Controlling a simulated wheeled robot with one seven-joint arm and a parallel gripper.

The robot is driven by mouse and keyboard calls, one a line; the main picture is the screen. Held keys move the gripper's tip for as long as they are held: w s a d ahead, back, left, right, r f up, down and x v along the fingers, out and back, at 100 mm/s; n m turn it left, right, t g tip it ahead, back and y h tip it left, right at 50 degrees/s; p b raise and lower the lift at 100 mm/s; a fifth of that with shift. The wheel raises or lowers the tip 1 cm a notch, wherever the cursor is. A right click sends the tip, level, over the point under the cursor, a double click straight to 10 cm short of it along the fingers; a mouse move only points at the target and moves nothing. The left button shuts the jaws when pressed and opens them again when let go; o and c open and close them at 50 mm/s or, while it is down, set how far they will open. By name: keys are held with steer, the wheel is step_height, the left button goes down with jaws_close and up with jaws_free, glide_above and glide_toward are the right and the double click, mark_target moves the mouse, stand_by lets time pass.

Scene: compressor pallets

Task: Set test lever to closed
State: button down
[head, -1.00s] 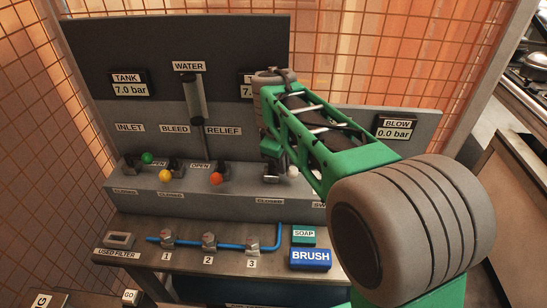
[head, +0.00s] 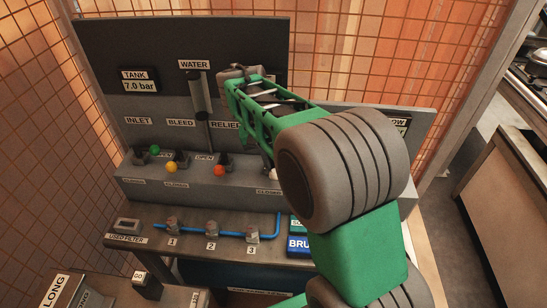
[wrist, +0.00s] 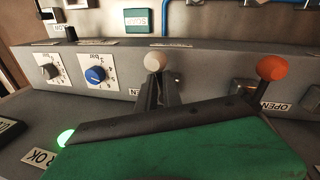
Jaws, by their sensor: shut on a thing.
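The lever with the white knob, which I take as the test lever (wrist: 155,62), stands in the middle of the wrist view. My gripper (wrist: 155,95) is shut on its stem just below the knob. In the head view only part of the white knob (head: 273,174) shows beside my arm, just above a CLOSED label (head: 269,192). My arm hides the fingers and the lever's own name label there. I cannot tell whether the lever is at its end stop.
The orange-knobbed relief lever (head: 219,170) is the closest neighbour, with the yellow bleed lever (head: 171,167) and green inlet lever (head: 155,150) further left. Blue piping (head: 190,233) runs along the bench below. A blue dial (wrist: 95,75) and lit green lamp (wrist: 66,138) show in the wrist view.

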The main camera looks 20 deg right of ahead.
steer(key=shift+s+a+f+m+g, duration=0.1)
steer(key=shift+a+f+m+g, duration=0.15)
steer(key=shift+m, duration=0.4)
steer(key=shift+s+a+f+m+g, duration=0.1)
steer(key=shift+a+f+m+g, duration=0.1)
steer(key=shift+m, duration=0.45)
steer(key=c, duration=1.6)
jaws_free()
steer(key=shift+a, duration=0.15)
steer(key=shift+c, duration=0.2)
steer(key=shift+o, duration=0.7)
steer(key=shift+r, duration=0.15)
steer(key=shift+s+r, duration=0.1)
steer(key=shift+w+r, duration=0.15)
steer(key=shift+w, duration=0.05)
steer(key=p+v, duration=0.3)
steer(key=v, duration=0.4)
steer(key=shift+r, duration=0.3)
